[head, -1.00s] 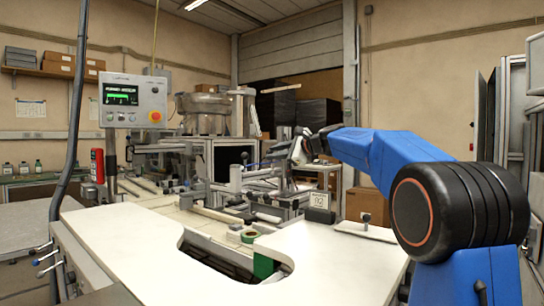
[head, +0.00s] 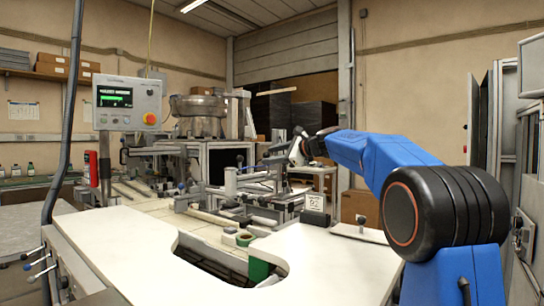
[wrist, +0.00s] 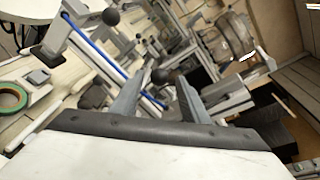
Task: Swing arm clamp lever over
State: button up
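My gripper (head: 298,136) is at the end of my blue arm, in front of the fixture bench in the head view, small and partly blurred there. In the wrist view my gripper (wrist: 158,82) has its two grey fingers spread apart. A black ball knob (wrist: 162,76) shows between the fingertips, apparently beyond them; contact cannot be told. Another black ball knob (wrist: 110,17) sits at upper left near a metal arm. I cannot tell which knob belongs to the clamp lever. The fixture (head: 262,190) of aluminium profiles and rods stands behind the white table.
A white table (head: 330,262) with a cut-out lies in front. A green tape reel (head: 245,239) lies beyond the cut-out; it also shows in the wrist view (wrist: 12,98). A small sign (head: 315,203) stands right of the fixture. A control panel (head: 126,103) stands at left.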

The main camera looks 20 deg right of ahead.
jog(key=shift+s+r, duration=0.1)
jog(key=shift+s, duration=0.05)
jog(key=v, duration=1.7)
jog(key=shift+s+d, duration=0.15)
